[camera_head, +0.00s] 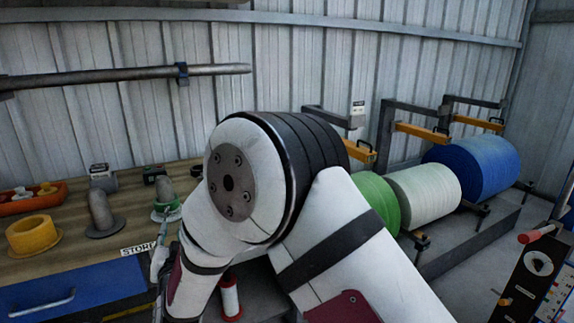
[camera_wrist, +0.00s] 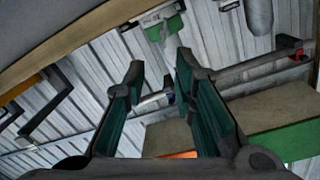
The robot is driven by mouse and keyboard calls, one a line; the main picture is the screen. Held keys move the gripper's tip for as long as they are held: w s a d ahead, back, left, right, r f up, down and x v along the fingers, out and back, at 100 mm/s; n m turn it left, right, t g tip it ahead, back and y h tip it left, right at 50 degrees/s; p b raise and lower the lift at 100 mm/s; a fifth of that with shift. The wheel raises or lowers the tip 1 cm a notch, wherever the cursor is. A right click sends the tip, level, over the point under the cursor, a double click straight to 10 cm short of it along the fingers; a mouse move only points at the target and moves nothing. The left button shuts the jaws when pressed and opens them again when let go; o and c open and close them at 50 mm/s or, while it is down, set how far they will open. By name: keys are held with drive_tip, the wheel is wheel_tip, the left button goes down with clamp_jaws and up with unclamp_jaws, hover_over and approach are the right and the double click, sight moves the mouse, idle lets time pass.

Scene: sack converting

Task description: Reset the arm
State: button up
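My arm (camera_head: 345,250) is folded and fills the middle of the head view. Its large white joint with a dark ringed band hides part of the bench and the floor behind. My gripper (camera_wrist: 160,65) shows in the wrist view with its two teal-padded fingers apart. Nothing is between the fingers. Behind them is the corrugated wall, seen at a tilt.
Green (camera_head: 378,200), white (camera_head: 425,193) and blue rolls (camera_head: 474,168) stand at right. A control panel (camera_head: 530,275) is at far right.

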drive_tip(key=w+d+r+n+g+h, duration=0.15)
drive_tip(key=d+r+g, duration=0.25)
drive_tip(key=d+r, duration=0.7)
drive_tip(key=s+d+r+g+h, duration=0.1)
drive_tip(key=s+d+g, duration=0.15)
drive_tip(key=d, duration=0.65)
drive_tip(key=s+d+g+h, duration=0.15)
drive_tip(key=s+d, duration=0.25)
drive_tip(key=d, duration=0.5)
drive_tip(key=s+d+m+g+h, duration=0.1)
drive_tip(key=s+d+g+h, duration=0.1)
drive_tip(key=s+d, duration=0.75)
drive_tip(key=s+d+f+m+g+h, duration=0.15)
drive_tip(key=s+d, duration=0.45)
drive_tip(key=s, duration=0.6)
drive_tip(key=s+d+g+h, duration=0.1)
drive_tip(key=s+d+g, duration=0.2)
drive_tip(key=s+d, duration=0.6)
wheel_tip(320, 180, up, 19)
drive_tip(key=s+a+t+p, duration=0.1)
drive_tip(key=s+t+p, duration=0.1)
drive_tip(key=p, duration=1.5)
drive_tip(key=shift+a+t, duration=0.35)
drive_tip(key=shift+t, duration=0.4)
drive_tip(key=shift+o, duration=0.6)
drive_tip(key=shift+r, duration=0.1)
